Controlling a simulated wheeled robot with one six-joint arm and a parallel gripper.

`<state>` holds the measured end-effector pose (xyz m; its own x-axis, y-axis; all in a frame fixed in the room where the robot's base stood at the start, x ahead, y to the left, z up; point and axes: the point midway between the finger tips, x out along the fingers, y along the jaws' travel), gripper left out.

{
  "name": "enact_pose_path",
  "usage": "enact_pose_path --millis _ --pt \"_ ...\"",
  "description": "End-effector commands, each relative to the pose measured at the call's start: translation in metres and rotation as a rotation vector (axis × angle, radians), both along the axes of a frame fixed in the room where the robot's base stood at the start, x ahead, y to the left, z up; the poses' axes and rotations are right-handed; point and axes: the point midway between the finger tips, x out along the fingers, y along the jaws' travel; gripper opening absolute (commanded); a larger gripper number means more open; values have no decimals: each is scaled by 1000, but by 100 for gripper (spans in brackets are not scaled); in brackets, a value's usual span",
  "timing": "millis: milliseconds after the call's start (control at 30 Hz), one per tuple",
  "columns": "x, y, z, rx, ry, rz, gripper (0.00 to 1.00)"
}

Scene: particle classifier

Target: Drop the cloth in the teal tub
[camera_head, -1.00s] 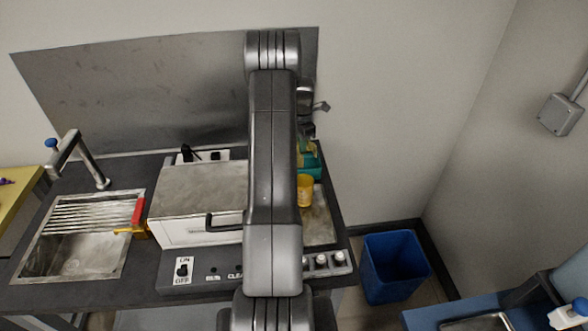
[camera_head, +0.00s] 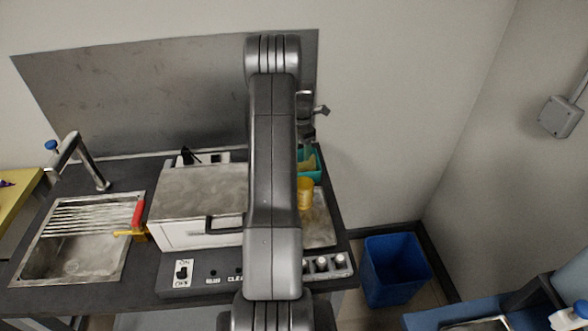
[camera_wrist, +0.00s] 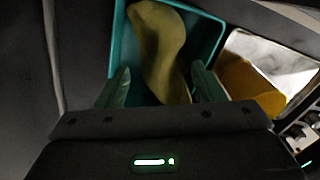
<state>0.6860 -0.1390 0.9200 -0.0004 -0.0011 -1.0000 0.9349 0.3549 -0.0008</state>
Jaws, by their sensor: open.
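The teal tub (camera_head: 315,176) stands at the back right of the bench, partly hidden by my arm. It also shows in the wrist view (camera_wrist: 120,48). The cloth (camera_wrist: 158,45), a limp olive-yellow strip, lies inside the tub against its floor and far wall. In the head view, a bit of the cloth (camera_head: 308,163) shows at the tub. My gripper (camera_wrist: 158,88) is over the tub's near side, fingers spread apart. The near end of the cloth lies between the fingers, and neither finger clearly grips it.
A yellow cup (camera_head: 305,192) stands just in front of the tub, close to my gripper in the wrist view. A white box-shaped machine (camera_head: 200,200) is left of my arm. A sink (camera_head: 75,255) is farther left. A blue bin (camera_head: 393,268) stands on the floor at right.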

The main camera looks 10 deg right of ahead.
Motion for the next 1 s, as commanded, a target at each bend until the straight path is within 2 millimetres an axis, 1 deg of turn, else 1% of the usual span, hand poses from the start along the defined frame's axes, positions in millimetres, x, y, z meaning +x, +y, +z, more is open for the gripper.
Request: enact_pose_path --millis 33,100,133,467,567,1000 --pt "0 0 0 0 0 0 71" --pt "0 0 0 0 0 0 85" --pt "0 0 0 0 0 0 87" --pt "0 0 3 0 0 0 87" --pt "0 0 10 0 -1 0 87" --pt "0 0 53 0 0 0 87"
